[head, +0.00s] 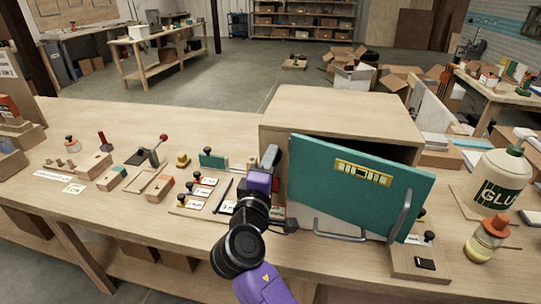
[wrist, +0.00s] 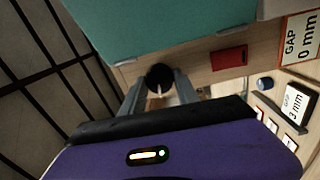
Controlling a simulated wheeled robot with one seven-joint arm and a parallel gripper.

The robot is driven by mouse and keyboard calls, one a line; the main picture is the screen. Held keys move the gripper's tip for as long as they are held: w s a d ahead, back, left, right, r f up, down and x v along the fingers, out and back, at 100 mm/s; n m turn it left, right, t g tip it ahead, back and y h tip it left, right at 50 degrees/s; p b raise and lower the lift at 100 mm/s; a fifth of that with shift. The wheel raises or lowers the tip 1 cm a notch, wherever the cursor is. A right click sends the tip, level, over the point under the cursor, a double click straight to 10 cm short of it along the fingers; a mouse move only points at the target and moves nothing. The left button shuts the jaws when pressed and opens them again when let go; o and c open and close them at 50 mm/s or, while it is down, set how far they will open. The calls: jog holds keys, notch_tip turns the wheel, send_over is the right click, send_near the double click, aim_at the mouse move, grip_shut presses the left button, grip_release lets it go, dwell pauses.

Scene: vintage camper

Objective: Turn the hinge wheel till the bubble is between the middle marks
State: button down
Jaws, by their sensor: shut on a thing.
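A teal door panel (head: 330,205) hangs tilted at the front of a wooden cabinet (head: 345,112), its right side lower. A yellow level (head: 362,172) sits near its top edge, tilted with it; the bubble's place between the marks is too small to tell. In the wrist view, a round black knob (wrist: 158,75), apparently the hinge wheel, is between the fingers of my gripper (wrist: 160,92), below the teal panel's edge. My gripper is shut on it. In the head view my gripper (head: 270,160) is beside the panel's left edge and the wheel is hidden.
Gap cards (wrist: 297,40) lie on the bench left of my arm in the head view, with small blocks and a red-knobbed lever (head: 155,150). A metal handle (head: 402,215) sticks out at the panel's right. A glue bottle (head: 497,180) and an orange-capped jar (head: 487,240) stand farther right.

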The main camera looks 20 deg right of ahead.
jog(key=shift+n+p, duration=0.3)
jog(key=shift+n, duration=0.3)
jog(key=shift+a, duration=0.1)
jog(key=c, duration=1.2)
grip_release()
jog(key=b+v, duration=0.2)
jog(key=v, duration=0.5)
jog(key=shift+s+a+f, duration=0.1)
jog(key=shift+s+a, duration=0.1)
jog(key=shift+s, duration=0.1)
